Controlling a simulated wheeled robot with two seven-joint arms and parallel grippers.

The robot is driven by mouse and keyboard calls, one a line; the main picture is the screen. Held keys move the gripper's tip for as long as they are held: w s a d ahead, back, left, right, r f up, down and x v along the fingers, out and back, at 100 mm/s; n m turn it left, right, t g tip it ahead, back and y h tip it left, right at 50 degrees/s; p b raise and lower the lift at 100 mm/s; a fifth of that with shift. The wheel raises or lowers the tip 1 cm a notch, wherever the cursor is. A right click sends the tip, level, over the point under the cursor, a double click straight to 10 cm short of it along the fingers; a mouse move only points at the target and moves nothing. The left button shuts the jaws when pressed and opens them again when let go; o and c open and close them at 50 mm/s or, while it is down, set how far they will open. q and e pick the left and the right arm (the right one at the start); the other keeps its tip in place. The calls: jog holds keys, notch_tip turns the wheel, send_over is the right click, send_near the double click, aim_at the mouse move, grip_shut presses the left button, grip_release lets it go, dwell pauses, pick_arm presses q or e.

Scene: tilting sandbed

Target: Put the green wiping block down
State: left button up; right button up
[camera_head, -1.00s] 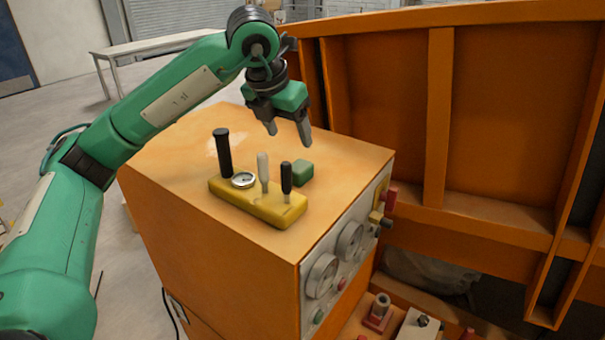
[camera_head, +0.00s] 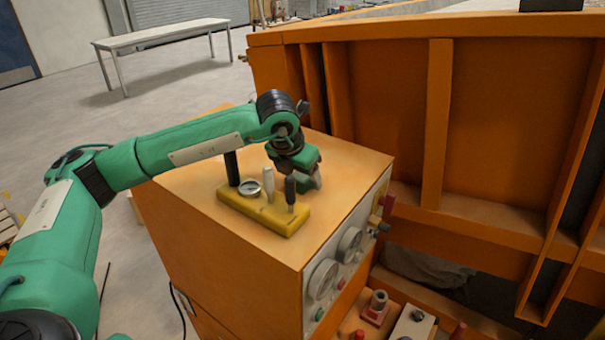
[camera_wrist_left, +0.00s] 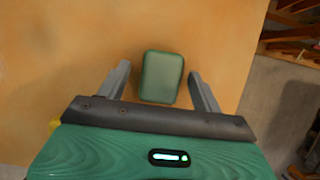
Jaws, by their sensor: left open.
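The green wiping block (camera_wrist_left: 161,78) rests on the orange cabinet top (camera_wrist_left: 60,40) in the left wrist view. My left gripper (camera_wrist_left: 158,72) is open, with one finger on each side of the block and gaps visible between them. In the head view my left gripper (camera_head: 309,182) is low over the cabinet top, behind the yellow lever box, and it hides the block there. My right gripper is not in view.
The yellow box (camera_head: 262,212) with a black lever, a white lever, a dark lever and a gauge (camera_head: 249,187) stands close in front of the gripper. The cabinet's front panel (camera_head: 345,250) carries dials and knobs. A tall orange ribbed wall (camera_head: 400,120) rises at the right.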

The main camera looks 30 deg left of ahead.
pick_arm(q)
jog(key=shift+f, duration=0.1)
jog(key=shift+c, duration=0.5)
jog(key=c, duration=1)
jog(key=shift+c, duration=0.2)
